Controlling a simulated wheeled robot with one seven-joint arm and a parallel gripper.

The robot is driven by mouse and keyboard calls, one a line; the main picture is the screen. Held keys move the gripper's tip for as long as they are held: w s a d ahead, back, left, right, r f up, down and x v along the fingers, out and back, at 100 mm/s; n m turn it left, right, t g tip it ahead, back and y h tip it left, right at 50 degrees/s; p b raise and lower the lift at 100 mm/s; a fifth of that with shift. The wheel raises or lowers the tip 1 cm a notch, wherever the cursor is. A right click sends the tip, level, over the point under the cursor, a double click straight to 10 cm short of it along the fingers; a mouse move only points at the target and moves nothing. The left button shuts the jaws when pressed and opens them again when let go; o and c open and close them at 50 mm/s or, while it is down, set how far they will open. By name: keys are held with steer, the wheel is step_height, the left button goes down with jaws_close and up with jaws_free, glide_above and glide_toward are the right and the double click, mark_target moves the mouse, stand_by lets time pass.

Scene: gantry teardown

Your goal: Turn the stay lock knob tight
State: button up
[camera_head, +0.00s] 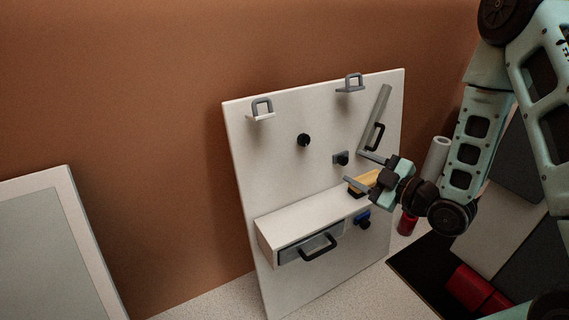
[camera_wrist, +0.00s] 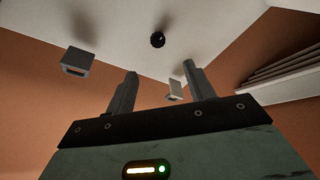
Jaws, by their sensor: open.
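A white upright panel (camera_head: 275,175) carries several fittings. A small black knob on a grey block (camera_head: 341,158) sits right of its middle, below a slanted grey bar (camera_head: 376,112) with a black handle. Another round black knob (camera_head: 304,140) is up and to the left. Which of these is the stay lock knob is not marked. My gripper (camera_head: 353,166) is open and empty, its fingers pointing left toward the panel near the block. In the wrist view, the open fingers (camera_wrist: 160,72) show with a black knob (camera_wrist: 157,40) beyond them, apart from both.
A shelf (camera_head: 310,215) with a drawer and black handle juts out below. A yellow object (camera_head: 364,182) lies on it, close under my gripper. A blue knob (camera_head: 362,219) is beneath. Two grey brackets (camera_head: 262,108) (camera_head: 352,84) sit along the top. The panel's left side is clear.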

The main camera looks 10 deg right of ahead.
steer(key=b, duration=0.1)
glide_toward(306, 141)
steer(key=shift+t, duration=0.4)
steer(key=x, duration=0.9)
steer(key=shift+f, duration=0.35)
steer(key=shift+c, duration=0.2)
steer(key=c, duration=0.9)
